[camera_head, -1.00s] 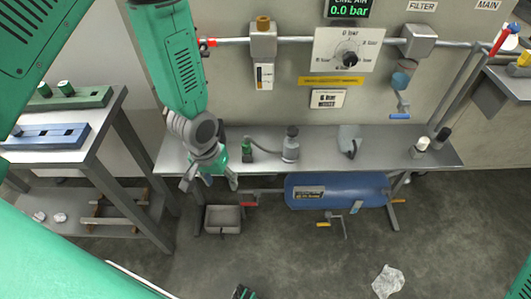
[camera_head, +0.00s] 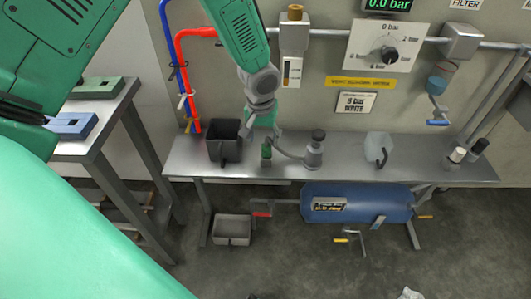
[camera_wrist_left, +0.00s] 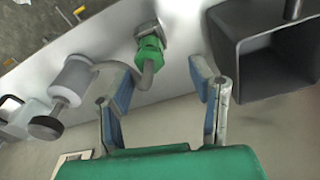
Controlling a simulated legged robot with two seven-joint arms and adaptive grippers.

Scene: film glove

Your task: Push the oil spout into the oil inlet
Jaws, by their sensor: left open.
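My left gripper (camera_wrist_left: 165,95) is open and empty. In the head view it hangs over the back of the bench, its fingers mostly hidden. A grey oil can (camera_head: 314,152) stands on the bench. Its thin curved spout (camera_head: 289,152) runs left to a green piece (camera_head: 266,151). In the left wrist view the green piece (camera_wrist_left: 150,50) lies ahead of my open fingers, apart from them; the left finger covers part of the spout. A brass-capped fitting (camera_head: 295,13) on the wall pipe may be the oil inlet; I cannot tell for sure. My right gripper is not in view.
A dark open box (camera_head: 224,141) stands left of the green piece, close to my fingers. A clear jug (camera_head: 378,147) stands right of the can. Red and blue pipes (camera_head: 182,90) run up the wall at left. A blue tank (camera_head: 355,204) lies below the bench.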

